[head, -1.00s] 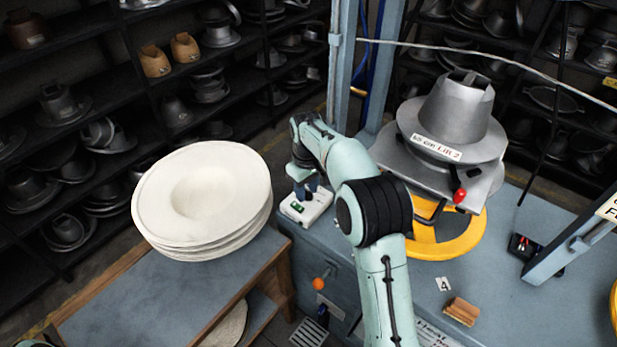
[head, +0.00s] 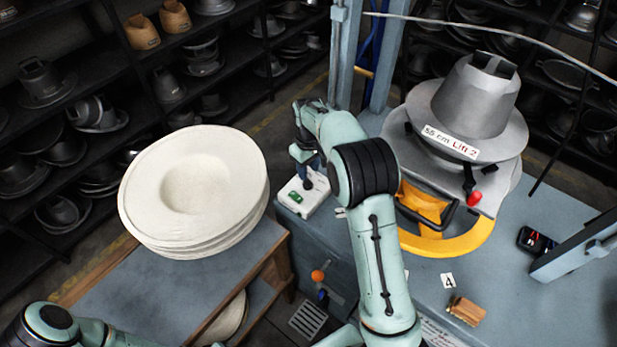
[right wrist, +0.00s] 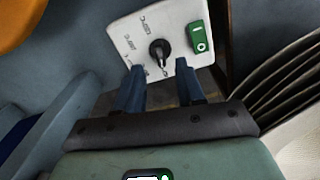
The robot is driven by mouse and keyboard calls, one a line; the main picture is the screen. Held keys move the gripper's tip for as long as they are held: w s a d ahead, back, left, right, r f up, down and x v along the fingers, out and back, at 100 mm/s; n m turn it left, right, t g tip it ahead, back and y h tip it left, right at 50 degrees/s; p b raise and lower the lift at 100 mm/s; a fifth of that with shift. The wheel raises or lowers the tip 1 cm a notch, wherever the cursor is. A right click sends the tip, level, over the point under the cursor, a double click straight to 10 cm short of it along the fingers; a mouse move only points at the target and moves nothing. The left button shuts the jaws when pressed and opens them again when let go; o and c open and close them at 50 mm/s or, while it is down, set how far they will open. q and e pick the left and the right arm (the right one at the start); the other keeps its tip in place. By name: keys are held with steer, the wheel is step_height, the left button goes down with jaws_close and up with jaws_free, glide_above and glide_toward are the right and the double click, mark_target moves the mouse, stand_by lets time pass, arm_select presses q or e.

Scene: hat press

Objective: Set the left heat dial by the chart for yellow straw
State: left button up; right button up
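The white control box (head: 291,205) sits at the left edge of the blue bench in the head view. In the right wrist view the box (right wrist: 130,30) carries a black dial (right wrist: 159,51) with small dark marks around it, too small to read, and a green switch (right wrist: 198,38). My right gripper (head: 311,180) is over the box. In the right wrist view its two blue fingers (right wrist: 159,70) are apart, with the dial just beyond the gap; I cannot tell if they touch it. My left gripper is out of view. No readable chart shows.
Stacked cream hat bodies (head: 195,190) stand on a side table at left. The metal hat form (head: 477,100) with a "55 cm Lift 2" label stands behind my right arm, over a yellow ring (head: 450,243). A card marked 4 (head: 447,280) and a wooden block (head: 466,309) lie on the bench.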

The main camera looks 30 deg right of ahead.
mark_target(308, 181)
step_height(308, 181, down, 5)
stand_by(0.3)
jaws_close()
